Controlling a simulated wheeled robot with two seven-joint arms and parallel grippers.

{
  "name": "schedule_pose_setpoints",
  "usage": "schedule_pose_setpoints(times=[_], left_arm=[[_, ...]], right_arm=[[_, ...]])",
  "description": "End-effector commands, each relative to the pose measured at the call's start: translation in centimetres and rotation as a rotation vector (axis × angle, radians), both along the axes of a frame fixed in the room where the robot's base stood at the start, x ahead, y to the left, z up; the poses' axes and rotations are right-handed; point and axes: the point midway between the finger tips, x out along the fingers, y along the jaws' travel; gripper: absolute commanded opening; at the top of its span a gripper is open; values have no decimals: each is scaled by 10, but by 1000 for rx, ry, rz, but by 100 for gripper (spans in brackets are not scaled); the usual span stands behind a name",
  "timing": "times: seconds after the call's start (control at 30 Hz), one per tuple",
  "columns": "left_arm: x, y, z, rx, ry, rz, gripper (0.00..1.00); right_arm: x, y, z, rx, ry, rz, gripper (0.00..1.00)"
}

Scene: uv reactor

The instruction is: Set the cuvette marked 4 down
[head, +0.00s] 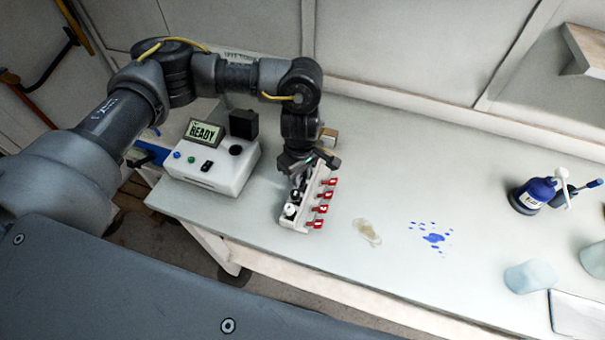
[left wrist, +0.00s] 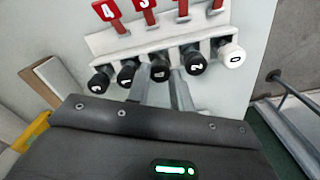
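A white rack (head: 301,222) with red number tags stands on the bench, below my left gripper (head: 303,165). In the left wrist view the rack (left wrist: 152,40) holds a row of capped cuvettes, several with black caps and a white-capped one (left wrist: 232,54) marked 0 at the right end. My left gripper (left wrist: 160,84) points down at the row. Its two fingers lie on either side of the middle black cap (left wrist: 160,71); whether they touch it is unclear. A red tag (left wrist: 107,10) reads 4.
A white instrument (head: 215,165) showing READY stands left of the rack. A wooden block (head: 328,136) is behind the gripper. Right of the rack are a brownish stain (head: 367,232) and blue spots (head: 433,237).

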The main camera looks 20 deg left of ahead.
Motion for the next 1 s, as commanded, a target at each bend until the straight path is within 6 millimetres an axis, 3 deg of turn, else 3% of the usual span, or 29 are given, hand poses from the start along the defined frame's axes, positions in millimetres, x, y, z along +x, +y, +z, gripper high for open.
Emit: schedule_pose_setpoints(times=[0.07, 0.43, 0.5, 1.0], left_arm=[[0, 0, 0, 0, 0, 0, 31], [0, 0, 6, 0, 0, 1, 31], [1, 0, 10, -1, -4, -2, 31], [0, 0, 102, 1, -4, 0, 31]], right_arm=[[0, -1, 0, -1, 0, 1, 0], [0, -1, 7, -1, 1, 1, 0], [-1, -1, 1, -1, 1, 1, 0], [-1, 4, -34, 5, 1, -2, 0]])
